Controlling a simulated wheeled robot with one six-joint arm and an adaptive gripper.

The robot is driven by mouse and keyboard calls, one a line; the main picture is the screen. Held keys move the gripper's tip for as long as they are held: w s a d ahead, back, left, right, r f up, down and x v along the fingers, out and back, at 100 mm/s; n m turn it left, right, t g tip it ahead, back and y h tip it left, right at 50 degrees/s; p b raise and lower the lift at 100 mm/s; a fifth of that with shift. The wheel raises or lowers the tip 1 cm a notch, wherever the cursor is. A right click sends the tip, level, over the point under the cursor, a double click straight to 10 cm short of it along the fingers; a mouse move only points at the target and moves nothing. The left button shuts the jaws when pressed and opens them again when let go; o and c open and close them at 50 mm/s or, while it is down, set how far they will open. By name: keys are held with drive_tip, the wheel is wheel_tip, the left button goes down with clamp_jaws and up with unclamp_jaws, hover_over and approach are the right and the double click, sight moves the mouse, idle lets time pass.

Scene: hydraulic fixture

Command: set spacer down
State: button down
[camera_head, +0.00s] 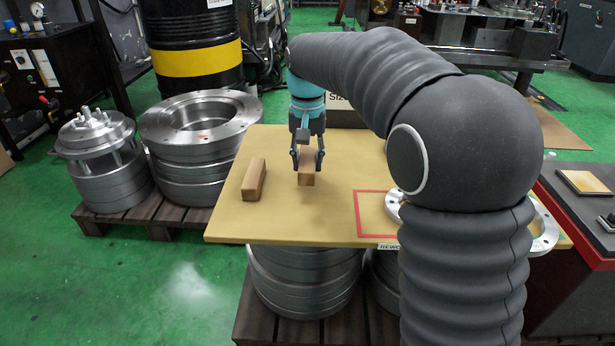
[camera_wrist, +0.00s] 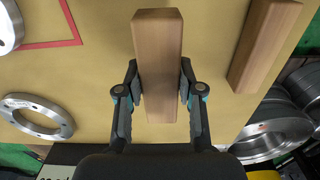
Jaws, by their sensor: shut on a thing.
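A long square-edged wooden block, which I take as the spacer (camera_head: 307,180), is between the fingers of my gripper (camera_head: 308,158). In the wrist view the spacer (camera_wrist: 158,60) runs lengthwise between both fingers (camera_wrist: 160,92), which press on its sides. My gripper points down over the tan board (camera_head: 285,215). I cannot tell whether the spacer's underside touches the board or hangs just above it. A second, similar wooden block (camera_head: 254,180) lies on the board to the left, apart from the held one; it also shows in the wrist view (camera_wrist: 263,45).
A red outlined area (camera_head: 358,215) is marked on the board's right part, partly behind my arm. A metal ring (camera_wrist: 38,117) lies on the board. Stacked steel flanges (camera_head: 197,125) and a black drum (camera_head: 197,45) stand left and behind. Board around the held spacer is clear.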

drive_tip(key=shift+s+a+f, duration=0.1)
drive_tip(key=shift+a+f, duration=0.1)
drive_tip(key=shift+f, duration=0.2)
drive_tip(key=shift+f+b, duration=0.5)
drive_tip(key=shift+f, duration=1.2)
drive_tip(key=c, duration=0.7)
unclamp_jaws()
drive_tip(key=shift+f, duration=0.1)
